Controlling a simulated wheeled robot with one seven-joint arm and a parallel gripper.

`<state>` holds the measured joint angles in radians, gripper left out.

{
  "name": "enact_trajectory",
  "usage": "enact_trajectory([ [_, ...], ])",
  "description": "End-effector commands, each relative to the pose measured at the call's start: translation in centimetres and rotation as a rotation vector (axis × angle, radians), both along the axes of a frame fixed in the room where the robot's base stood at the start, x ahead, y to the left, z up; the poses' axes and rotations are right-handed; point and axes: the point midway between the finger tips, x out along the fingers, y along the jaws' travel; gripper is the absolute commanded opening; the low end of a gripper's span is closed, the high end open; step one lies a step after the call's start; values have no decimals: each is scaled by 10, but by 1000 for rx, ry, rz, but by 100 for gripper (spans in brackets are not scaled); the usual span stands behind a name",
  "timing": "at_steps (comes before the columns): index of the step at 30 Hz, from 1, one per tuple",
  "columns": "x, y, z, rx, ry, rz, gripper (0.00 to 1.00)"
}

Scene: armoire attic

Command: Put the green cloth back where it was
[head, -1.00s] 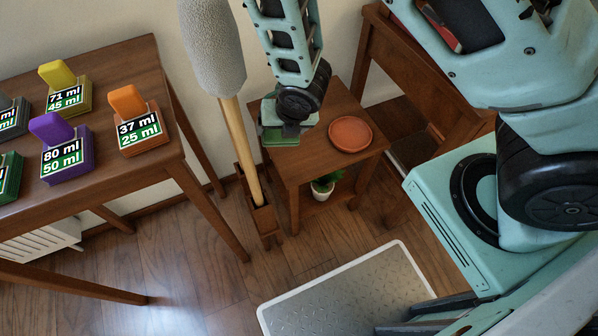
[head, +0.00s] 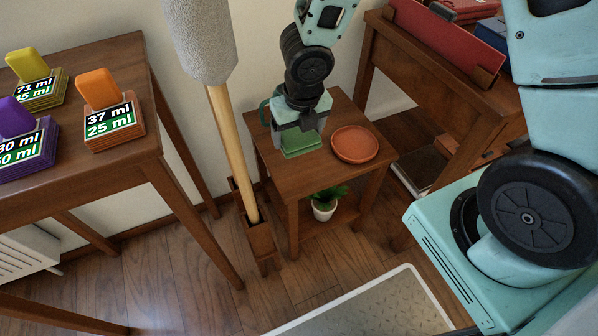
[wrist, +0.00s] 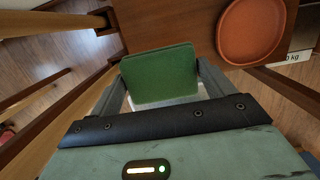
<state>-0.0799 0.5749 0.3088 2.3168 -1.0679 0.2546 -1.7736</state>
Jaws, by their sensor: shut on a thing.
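The green cloth (head: 301,145) is a folded, flat square at the small wooden side table (head: 283,179). My gripper (head: 299,127) is above the table's left part, pointing down, shut on the cloth. In the wrist view the cloth (wrist: 160,72) spans the space between the two fingers (wrist: 161,84). The cloth is low over the tabletop; I cannot tell whether it touches. Part of the cloth is hidden by my gripper.
A terracotta saucer (head: 355,144) lies right of the cloth. A dark green curved piece (head: 264,112) shows behind my gripper. A potted plant (head: 325,205) stands on the lower shelf. A long-handled duster (head: 232,146) rises at left. A desk (head: 445,75) stands right.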

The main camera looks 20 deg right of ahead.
Motion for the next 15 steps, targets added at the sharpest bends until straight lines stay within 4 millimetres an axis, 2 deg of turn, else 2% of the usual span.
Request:
enact_trajectory([
  [5, 0, -1, -13, -4, 4, 5, 63],
  [12, 0, 0, -56, -4, 5, 7, 63],
  [15, 0, 0, -65, -2, 4, 6, 63],
])
